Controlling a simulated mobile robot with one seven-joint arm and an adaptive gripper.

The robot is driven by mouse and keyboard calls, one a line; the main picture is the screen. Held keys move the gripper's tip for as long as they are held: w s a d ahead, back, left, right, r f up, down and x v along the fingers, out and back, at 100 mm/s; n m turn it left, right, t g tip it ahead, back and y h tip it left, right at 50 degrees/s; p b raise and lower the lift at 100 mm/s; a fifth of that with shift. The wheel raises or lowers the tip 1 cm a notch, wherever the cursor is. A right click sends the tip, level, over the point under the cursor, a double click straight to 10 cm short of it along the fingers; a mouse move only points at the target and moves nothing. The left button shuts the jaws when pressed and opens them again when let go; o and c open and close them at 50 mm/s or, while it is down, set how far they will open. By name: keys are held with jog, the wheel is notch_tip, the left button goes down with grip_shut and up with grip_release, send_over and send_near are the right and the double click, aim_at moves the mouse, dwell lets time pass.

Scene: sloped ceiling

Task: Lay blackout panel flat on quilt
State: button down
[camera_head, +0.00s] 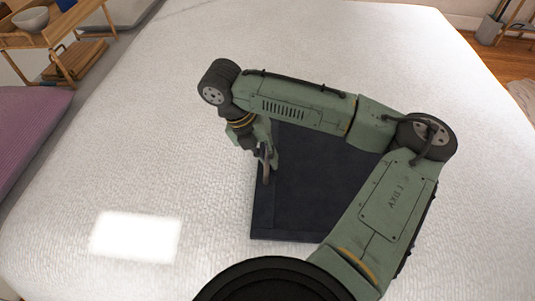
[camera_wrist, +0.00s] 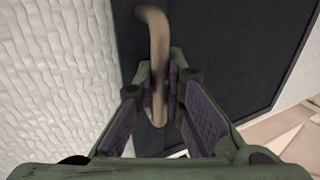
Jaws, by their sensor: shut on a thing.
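The blackout panel (camera_head: 320,190) is a dark, nearly black rectangle with a thin raised border. It is over the white textured quilt (camera_head: 170,130), partly hidden behind my arm. I cannot tell whether its whole face touches the quilt or is slightly tilted. In the wrist view the panel (camera_wrist: 225,60) fills the middle and right, with the quilt (camera_wrist: 55,70) at left. My gripper (camera_head: 266,165) is at the panel's left side, shut on its curved tan handle (camera_wrist: 157,45). In the wrist view both fingers of the gripper (camera_wrist: 160,85) close around the handle.
A purple cushioned surface (camera_head: 30,130) is at the left edge. A grey bin (camera_head: 489,30) stands on the floor at upper right. The quilt is clear left of and beyond the panel.

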jog(key=shift+f, duration=0.4)
dwell(0.5)
jog(key=c, duration=1.6)
grip_release()
jog(key=v, duration=1.2)
